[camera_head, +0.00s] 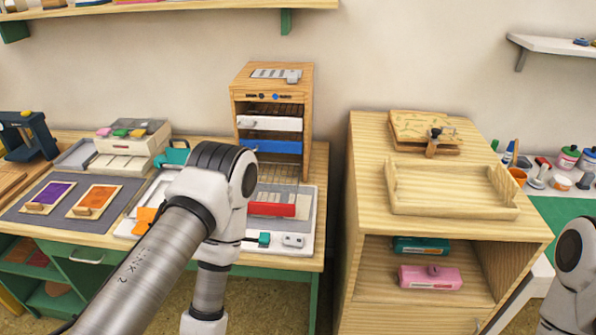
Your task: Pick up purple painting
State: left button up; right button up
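The purple painting (52,194) is a small purple panel on a light wooden board. It lies flat on the dark grey mat (68,222) at the left of the workbench. A similar orange painting (99,196) lies just to its right, apart from it. My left arm comes in from the lower left, bends above the bench and runs down out of the picture; its gripper is not in view. Only a part of my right arm shows at the right edge, and its gripper is not in view.
A drawer tower (304,95) stands at the back of the bench (114,240). A pale box (124,145) stands behind the mat. A wooden cabinet (372,200) with an empty-looking tray (455,203) is to the right. My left arm hides part of the bench's middle.

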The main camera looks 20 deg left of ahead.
aim_at(50, 197)
jog(key=u, duration=2.15)
jog(key=z, duration=0.3)
